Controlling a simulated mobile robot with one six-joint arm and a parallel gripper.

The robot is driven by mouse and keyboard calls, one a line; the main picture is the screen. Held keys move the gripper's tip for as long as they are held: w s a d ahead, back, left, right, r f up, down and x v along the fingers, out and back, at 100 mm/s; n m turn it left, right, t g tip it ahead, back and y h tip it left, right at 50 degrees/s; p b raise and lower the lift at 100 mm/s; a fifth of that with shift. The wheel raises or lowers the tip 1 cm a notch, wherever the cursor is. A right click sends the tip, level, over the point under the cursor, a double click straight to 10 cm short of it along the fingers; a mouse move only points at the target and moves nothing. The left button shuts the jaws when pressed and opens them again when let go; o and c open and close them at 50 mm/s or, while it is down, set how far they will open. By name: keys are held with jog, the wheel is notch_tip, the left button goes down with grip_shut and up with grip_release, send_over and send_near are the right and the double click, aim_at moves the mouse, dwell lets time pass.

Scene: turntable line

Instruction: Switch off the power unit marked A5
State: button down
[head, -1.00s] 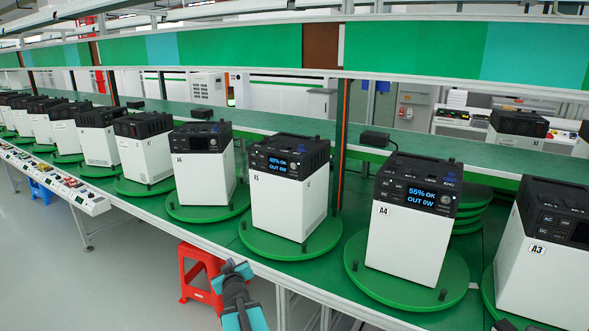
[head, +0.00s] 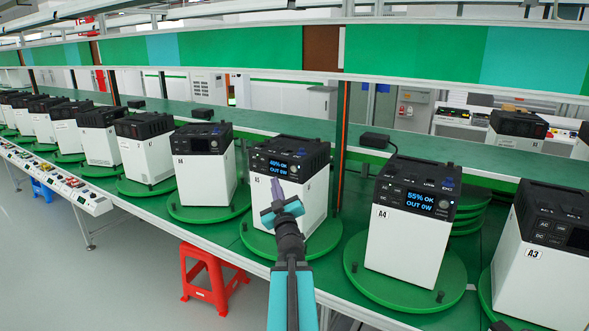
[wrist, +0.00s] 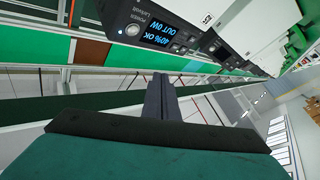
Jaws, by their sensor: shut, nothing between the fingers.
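The power unit A5 (head: 312,200) is a white box with a black top panel, upright on a round green turntable (head: 322,243). Its blue display (head: 279,167) is lit and reads about 40% OK, OUT 0W. My gripper (head: 277,187) is shut and empty, in front of the unit's face just below the display, and hides part of that face. Whether it touches cannot be told. In the wrist view the unit's panel (wrist: 150,18) appears upside down, with a round button (wrist: 133,30) marked POWER beside the display. The shut fingers (wrist: 160,85) point toward the panel.
Unit A4 (head: 400,245), with a lit 55% display, stands on its turntable to the right, and A3 (head: 540,265) further right. Unit A6 (head: 206,180) stands to the left, with several more beyond. A red stool (head: 208,275) is below the table edge.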

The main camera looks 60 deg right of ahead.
jog(key=shift+d, duration=0.1)
dwell(0.3)
jog(key=p, duration=0.4)
send_near(289, 165)
jog(key=shift+w+d+r, duration=0.2)
jog(key=shift+w+d, duration=0.1)
jog(key=shift+w, duration=0.25)
jog(key=shift+w+d+r, duration=0.2)
jog(key=shift+w+d, duration=0.1)
jog(key=shift+w, duration=0.25)
jog(key=shift+w+d+r, duration=0.2)
jog(key=shift+w+d, duration=0.1)
jog(key=shift+w, duration=0.2)
jog(key=shift+d, duration=0.75)
dwell(1.8)
dwell(0.4)
jog(key=shift+a+b, duration=0.6)
jog(key=shift+a, duration=0.15)
jog(key=a+b, duration=0.2)
jog(key=a, duration=0.3)
dwell(0.5)
